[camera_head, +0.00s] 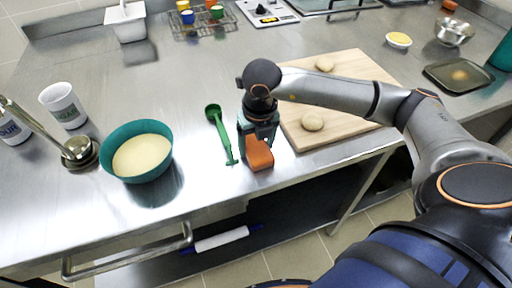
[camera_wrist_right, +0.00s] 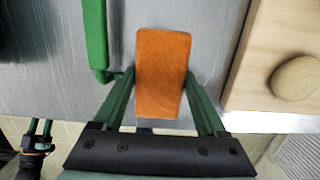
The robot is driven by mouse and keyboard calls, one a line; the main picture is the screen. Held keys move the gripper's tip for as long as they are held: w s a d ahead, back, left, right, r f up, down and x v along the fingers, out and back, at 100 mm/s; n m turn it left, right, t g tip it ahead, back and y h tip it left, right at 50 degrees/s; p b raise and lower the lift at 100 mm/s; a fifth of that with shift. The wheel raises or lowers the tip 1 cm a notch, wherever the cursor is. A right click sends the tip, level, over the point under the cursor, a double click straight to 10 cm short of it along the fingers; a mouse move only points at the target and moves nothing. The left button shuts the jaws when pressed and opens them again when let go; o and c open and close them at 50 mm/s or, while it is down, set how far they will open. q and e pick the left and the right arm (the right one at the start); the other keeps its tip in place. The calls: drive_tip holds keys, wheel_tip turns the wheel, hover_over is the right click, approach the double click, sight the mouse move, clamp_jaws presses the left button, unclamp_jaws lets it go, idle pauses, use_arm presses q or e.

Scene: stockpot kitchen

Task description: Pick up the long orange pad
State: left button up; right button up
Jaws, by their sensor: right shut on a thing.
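The long orange pad (camera_head: 259,153) is near the front edge of the steel counter in the head view. It stands out below my right gripper (camera_head: 258,143), which hides its upper part. In the right wrist view the pad (camera_wrist_right: 162,72) lies between the two green fingers of my right gripper (camera_wrist_right: 160,82), one on each long side. The gripper is shut on it. I cannot tell whether the pad touches the counter. My left gripper (camera_wrist_right: 40,127) shows small at the lower left of the wrist view, its fingers apart and empty.
A green spoon (camera_head: 221,134) lies just left of the pad. A wooden board (camera_head: 345,72) with dough balls is close on the right. The counter behind the spoon is clear.

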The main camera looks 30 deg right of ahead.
drive_tip(key=c, duration=0.4)
drive_tip(key=shift+r, duration=0.1)
drive_tip(key=shift+r, duration=0.45)
drive_tip(key=s+a+r, duration=0.8)
drive_tip(key=a+r, duration=0.3)
drive_tip(key=r, duration=0.1)
drive_tip(key=shift+a, duration=0.3)
